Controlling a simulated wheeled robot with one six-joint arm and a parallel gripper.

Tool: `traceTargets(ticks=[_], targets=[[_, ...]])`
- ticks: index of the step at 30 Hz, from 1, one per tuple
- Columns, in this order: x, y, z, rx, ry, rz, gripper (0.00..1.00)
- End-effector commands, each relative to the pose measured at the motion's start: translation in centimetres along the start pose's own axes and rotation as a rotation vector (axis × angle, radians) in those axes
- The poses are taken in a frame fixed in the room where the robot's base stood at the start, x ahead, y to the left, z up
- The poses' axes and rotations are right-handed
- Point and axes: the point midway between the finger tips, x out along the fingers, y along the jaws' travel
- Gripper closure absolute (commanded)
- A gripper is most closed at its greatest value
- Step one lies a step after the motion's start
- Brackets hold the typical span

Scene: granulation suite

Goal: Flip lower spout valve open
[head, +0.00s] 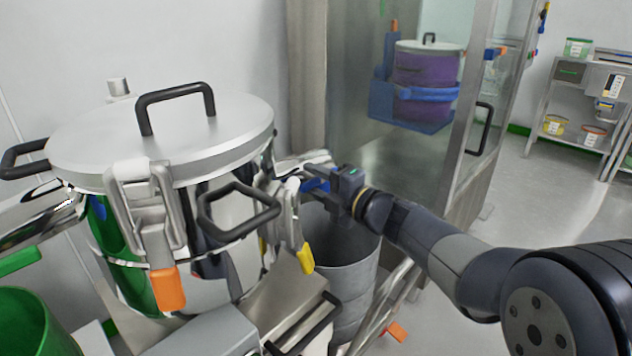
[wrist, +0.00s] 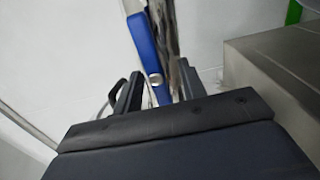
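A blue lever (wrist: 147,45) runs down between the two fingers of my gripper (wrist: 157,85) in the wrist view, beside a shiny metal pipe or fitting. The fingers stand apart with gaps beside the lever, and I see no clear grip on it. In the head view my gripper (head: 332,180) is at the right side of the large lidded steel vessel (head: 85,150). A small blue piece (head: 316,185), probably the same lever, shows at its fingertips. The valve body is mostly hidden behind the clamps and gripper.
A grey bin (head: 345,255) stands below my gripper. A glass-walled cabinet (head: 375,130) is behind.

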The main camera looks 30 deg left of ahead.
Motion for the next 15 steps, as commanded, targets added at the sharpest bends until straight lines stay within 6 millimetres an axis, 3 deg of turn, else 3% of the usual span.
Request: traceTargets(ticks=[5, 15], targets=[[-1.3, 0.1, 0.1, 0.001, -0.003, -0.001, 0.61], [-7.9, 0.2, 0.1, 0.002, -0.005, -0.001, 0.61]])
